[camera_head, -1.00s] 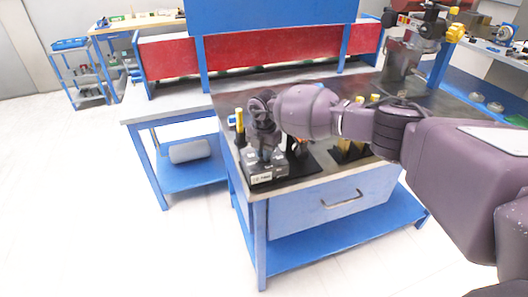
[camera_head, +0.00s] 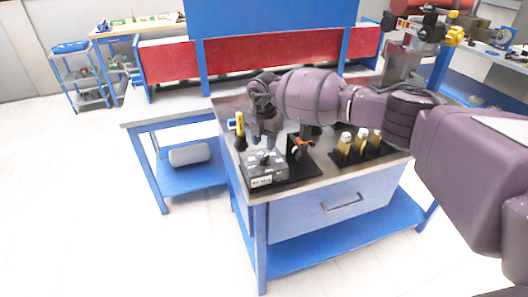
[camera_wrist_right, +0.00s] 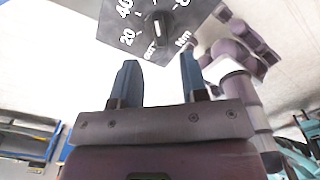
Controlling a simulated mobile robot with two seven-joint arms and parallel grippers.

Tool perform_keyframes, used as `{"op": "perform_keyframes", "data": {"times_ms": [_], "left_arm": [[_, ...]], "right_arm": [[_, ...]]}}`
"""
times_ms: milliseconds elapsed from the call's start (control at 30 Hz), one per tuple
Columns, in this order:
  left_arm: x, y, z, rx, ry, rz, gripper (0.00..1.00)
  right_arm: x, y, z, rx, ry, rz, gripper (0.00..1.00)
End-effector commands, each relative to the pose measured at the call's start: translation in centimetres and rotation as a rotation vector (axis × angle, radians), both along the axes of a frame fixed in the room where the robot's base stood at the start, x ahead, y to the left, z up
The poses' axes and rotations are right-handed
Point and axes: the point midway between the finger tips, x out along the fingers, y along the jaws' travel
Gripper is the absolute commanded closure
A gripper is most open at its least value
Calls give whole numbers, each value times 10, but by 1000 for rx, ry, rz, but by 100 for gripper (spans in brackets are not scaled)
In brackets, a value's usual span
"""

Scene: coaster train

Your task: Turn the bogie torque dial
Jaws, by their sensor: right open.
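The torque dial is a dark round knob (camera_wrist_right: 161,24) on a grey plate (camera_wrist_right: 128,32) marked with white numbers and "Nm", at the top of the right wrist view. A white mark on the knob points down in that picture. In the head view a grey box (camera_head: 266,170) with a white label and a dark knob on top stands at the bench's front left corner. My right gripper (camera_wrist_right: 158,66) is open and empty, its fingers apart from the knob. In the head view the right gripper (camera_head: 264,136) is just above and behind the box. My left gripper is not in view.
A yellow-and-black tool (camera_head: 239,130) stands left of the gripper. A drawer (camera_head: 330,201) is below the bench top.

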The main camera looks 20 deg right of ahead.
Motion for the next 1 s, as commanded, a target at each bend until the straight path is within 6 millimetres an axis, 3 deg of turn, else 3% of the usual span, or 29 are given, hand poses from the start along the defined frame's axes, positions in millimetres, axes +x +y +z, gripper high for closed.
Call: {"op": "perform_keyframes", "data": {"times_ms": [100,333,867,1000], "left_arm": [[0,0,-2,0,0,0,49],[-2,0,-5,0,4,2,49],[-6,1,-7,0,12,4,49],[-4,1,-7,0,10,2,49]], "right_arm": [[1,0,21,0,-3,1,60],[0,0,46,-1,-1,-1,60],[0,0,51,2,-2,38,60],[12,19,52,105,-86,194,60]]}}
